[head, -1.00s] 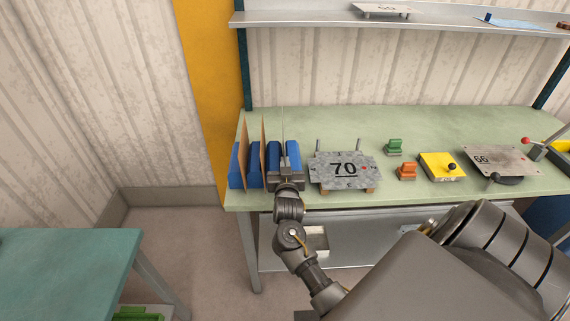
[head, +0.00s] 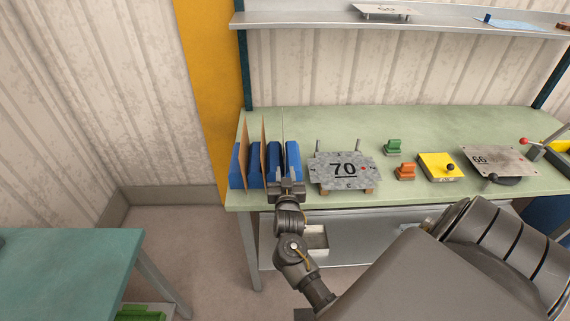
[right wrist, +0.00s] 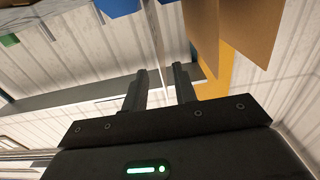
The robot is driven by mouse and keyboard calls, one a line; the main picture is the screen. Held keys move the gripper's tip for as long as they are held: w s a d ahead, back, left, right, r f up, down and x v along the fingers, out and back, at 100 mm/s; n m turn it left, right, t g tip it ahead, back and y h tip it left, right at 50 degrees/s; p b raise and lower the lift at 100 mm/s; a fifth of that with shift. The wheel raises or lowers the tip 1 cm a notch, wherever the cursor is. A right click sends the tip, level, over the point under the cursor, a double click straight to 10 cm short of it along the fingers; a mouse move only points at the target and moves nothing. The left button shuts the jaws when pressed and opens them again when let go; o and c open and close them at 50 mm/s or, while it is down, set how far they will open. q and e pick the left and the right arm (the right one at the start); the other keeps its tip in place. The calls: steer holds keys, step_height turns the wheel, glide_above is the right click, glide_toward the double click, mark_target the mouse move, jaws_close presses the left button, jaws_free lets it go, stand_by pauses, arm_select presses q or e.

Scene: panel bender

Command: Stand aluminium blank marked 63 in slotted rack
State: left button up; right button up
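The slotted rack (head: 293,160) has blue blocks and stands at the left end of the green bench. A thin metal sheet (head: 283,132) stands upright in it, seen edge-on, so its mark is hidden. It also shows as a thin upright edge in the right wrist view (right wrist: 155,38). My right gripper (head: 287,187) is just in front of the rack. My left gripper is out of view.
Brown sheets (head: 264,145) stand in the rack's left slots. Orange (head: 405,172) and green (head: 393,147) pieces, a yellow box (head: 438,168) and a plate marked 66 (head: 505,161) are farther right.

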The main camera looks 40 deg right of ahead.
steer(key=p+v, duration=0.2)
steer(key=v, duration=0.5)
stand_by(0.5)
